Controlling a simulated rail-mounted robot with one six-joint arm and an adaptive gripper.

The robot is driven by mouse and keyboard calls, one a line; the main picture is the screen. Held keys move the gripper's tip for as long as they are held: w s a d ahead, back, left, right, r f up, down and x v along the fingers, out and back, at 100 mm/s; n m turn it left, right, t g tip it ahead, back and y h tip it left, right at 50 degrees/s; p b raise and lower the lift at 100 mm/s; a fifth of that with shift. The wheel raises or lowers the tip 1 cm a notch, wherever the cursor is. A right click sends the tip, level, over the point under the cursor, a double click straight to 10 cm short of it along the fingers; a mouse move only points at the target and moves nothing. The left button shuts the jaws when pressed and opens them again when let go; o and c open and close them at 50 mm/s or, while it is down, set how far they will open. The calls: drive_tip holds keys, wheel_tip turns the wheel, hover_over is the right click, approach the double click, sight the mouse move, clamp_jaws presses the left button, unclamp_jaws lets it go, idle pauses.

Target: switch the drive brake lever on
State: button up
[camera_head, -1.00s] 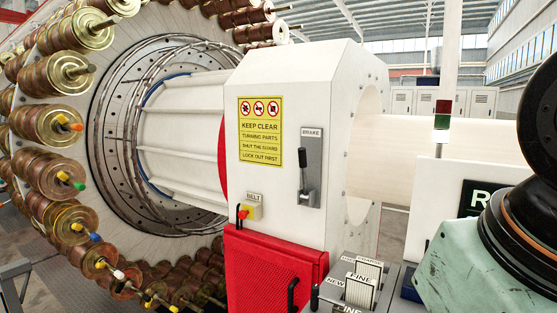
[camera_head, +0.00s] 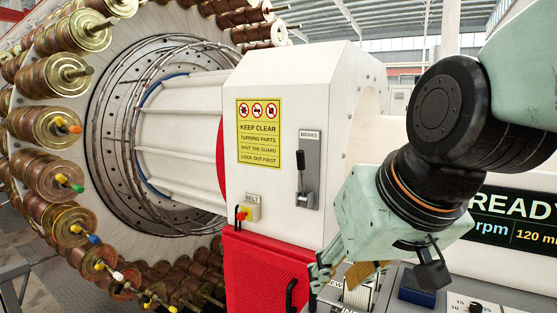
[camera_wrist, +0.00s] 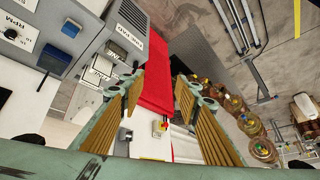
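The brake lever (camera_head: 301,172) is a black handle on a grey plate labelled BRAKE (camera_head: 311,150), on the white drive housing (camera_head: 345,95). Its knob end points up in the head view. My gripper (camera_head: 340,273) is below and to the right of the lever, apart from it. In the wrist view my gripper (camera_wrist: 160,92) has its tan-padded fingers spread with nothing held between them. A small grey plate with a dark part (camera_wrist: 125,136) shows beside the left finger there; I cannot tell for sure whether it is the brake plate.
A yellow BELT switch box (camera_head: 249,210) with a red knob sits left of the lever. Below it is a red mesh guard (camera_head: 263,270) with a black handle. A yellow warning sign (camera_head: 259,132) is left of the lever. Copper spools (camera_head: 52,180) ring the carousel at left.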

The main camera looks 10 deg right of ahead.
drive_tip(key=w+a+r+m+t+p, duration=0.1)
drive_tip(key=w+a+r+t, duration=0.15)
drive_tip(key=w, duration=1.05)
drive_tip(key=w+a+r+t+p, duration=0.2)
drive_tip(key=w+r+t, duration=0.15)
drive_tip(key=w, duration=0.85)
drive_tip(key=m+t+h+p, duration=0.3)
drive_tip(key=m+h+p, duration=0.1)
drive_tip(key=h, duration=0.6)
approach(300, 162)
drive_tip(key=shift+v, duration=1.05)
drive_tip(key=shift+p+x, duration=0.85)
drive_tip(key=shift+x, duration=6.05)
drive_tip(key=shift+r, duration=0.1)
drive_tip(key=shift+c, duration=0.2)
clamp_jaws()
